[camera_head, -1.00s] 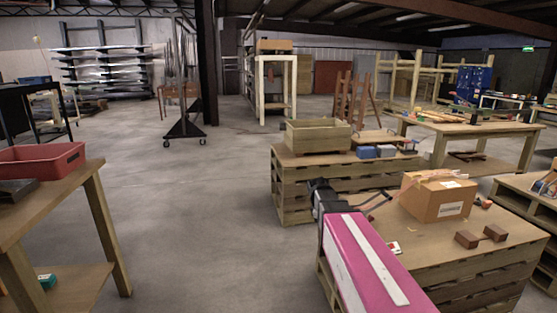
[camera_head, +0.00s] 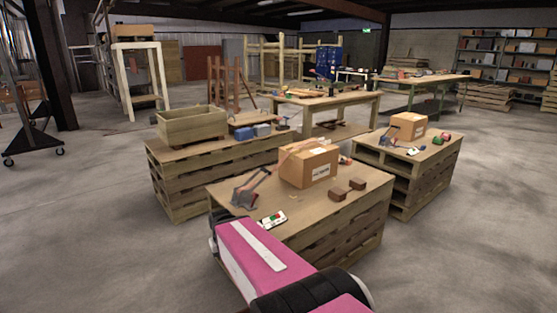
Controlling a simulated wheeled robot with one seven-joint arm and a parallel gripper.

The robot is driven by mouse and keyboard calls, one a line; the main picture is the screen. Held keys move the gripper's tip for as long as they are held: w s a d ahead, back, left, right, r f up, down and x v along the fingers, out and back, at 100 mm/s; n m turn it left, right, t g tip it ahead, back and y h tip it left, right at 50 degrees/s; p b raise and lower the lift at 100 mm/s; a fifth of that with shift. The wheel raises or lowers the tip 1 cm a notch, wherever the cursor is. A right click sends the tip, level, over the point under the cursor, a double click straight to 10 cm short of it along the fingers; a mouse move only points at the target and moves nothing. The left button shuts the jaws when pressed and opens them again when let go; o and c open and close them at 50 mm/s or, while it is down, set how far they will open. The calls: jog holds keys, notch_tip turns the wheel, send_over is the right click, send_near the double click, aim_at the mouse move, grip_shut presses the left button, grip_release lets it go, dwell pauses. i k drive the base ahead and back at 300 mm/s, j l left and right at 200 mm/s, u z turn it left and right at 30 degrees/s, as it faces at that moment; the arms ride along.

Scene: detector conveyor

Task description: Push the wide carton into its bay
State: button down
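A brown cardboard carton (camera_head: 308,166) with a white label stands upright on the near pallet-stack table (camera_head: 330,212). A second, smaller-looking carton (camera_head: 408,127) stands on another pallet stack (camera_head: 400,160) behind it to the right. I cannot tell whether either is the wide carton, and I can make out no bay. My pink arm crosses the bottom of the view; its end is not visible, so my gripper is not in view. I see nothing of mine touching either carton.
A wooden planter box (camera_head: 191,126) stands on a pallet stack at left.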

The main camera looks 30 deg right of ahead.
aim_at(316, 162)
jog(key=k+l, duration=0.3)
jog(key=l, duration=0.6)
jog(key=k+l, duration=0.15)
jog(key=l, duration=0.4)
jog(key=l+u, duration=0.1)
jog(key=l, duration=0.5)
jog(key=k+l, duration=0.15)
jog(key=l, duration=0.45)
jog(key=i+l, duration=0.1)
jog(key=l, duration=1.2)
jog(key=l+u, duration=0.15)
jog(key=l, duration=1.15)
jog(key=i+l, duration=0.1)
jog(key=l, duration=0.3)
jog(key=i+l, duration=0.15)
jog(key=l, duration=0.25)
jog(key=i+l, duration=0.1)
jog(key=l, duration=0.25)
jog(key=i+l+u, duration=0.1)
jog(key=l, duration=0.3)
jog(key=i+l, duration=0.1)
jog(key=l, duration=0.3)
jog(key=i+l, duration=0.1)
jog(key=i, duration=0.2)
jog(key=j, duration=1.3)
